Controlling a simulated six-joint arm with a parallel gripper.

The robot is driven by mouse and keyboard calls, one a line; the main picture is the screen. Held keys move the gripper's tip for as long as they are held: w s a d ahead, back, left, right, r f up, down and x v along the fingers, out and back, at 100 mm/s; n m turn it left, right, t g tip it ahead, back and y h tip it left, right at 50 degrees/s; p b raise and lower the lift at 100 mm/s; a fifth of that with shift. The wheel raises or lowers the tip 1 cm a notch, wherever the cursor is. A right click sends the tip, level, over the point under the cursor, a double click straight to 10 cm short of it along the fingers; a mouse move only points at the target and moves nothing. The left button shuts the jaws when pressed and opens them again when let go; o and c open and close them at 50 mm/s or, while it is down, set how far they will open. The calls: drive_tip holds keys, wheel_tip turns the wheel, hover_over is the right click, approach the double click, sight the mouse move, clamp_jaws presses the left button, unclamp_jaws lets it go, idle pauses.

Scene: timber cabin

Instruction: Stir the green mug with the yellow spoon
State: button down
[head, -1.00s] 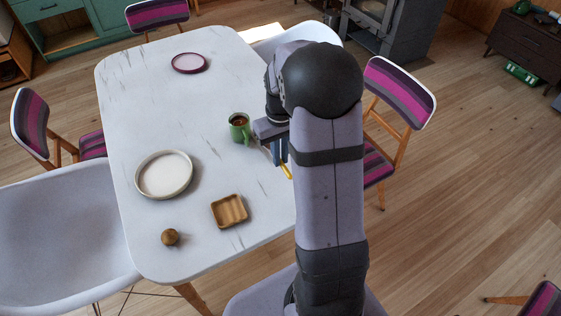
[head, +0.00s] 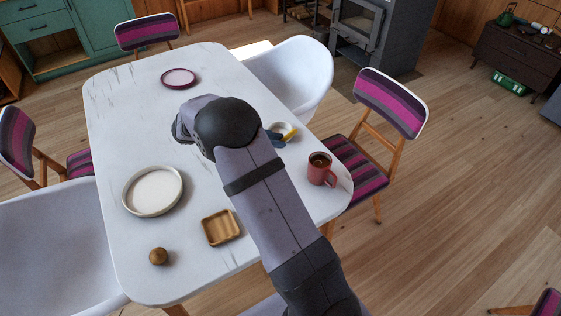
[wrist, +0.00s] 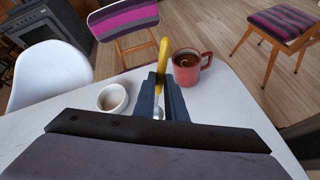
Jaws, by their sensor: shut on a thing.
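My gripper (head: 274,137) is shut on the yellow spoon (wrist: 164,58), near the white bowl in the head view. In the wrist view the dark blue fingers of my gripper (wrist: 160,96) hold the spoon between them. Its yellow handle points away past the fingertips, and a silvery part shows between the fingers. A bit of yellow (head: 289,137) of the spoon also shows in the head view. The green mug is not visible now; my arm covers the part of the table where it stood.
A white bowl (wrist: 112,98) is left of my fingers and a red mug (head: 319,170) with dark contents is to the right, near the table edge. A large plate (head: 153,191), wooden dish (head: 221,228), brown ball (head: 158,257) and purple-rimmed plate (head: 179,78) are on the table (head: 125,115).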

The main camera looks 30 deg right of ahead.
drive_tip(key=w+a+r+n+t+h+b, duration=0.1)
drive_tip(key=w+a+r+n+t+h, duration=0.3)
drive_tip(key=w, duration=0.5)
wheel_tip(320, 180, up, 3)
drive_tip(key=shift+a+f+t, duration=0.2)
drive_tip(key=shift+a+t, duration=0.65)
drive_tip(key=shift+t, duration=0.25)
drive_tip(key=shift+w+f, duration=0.1)
drive_tip(key=shift+f, duration=0.1)
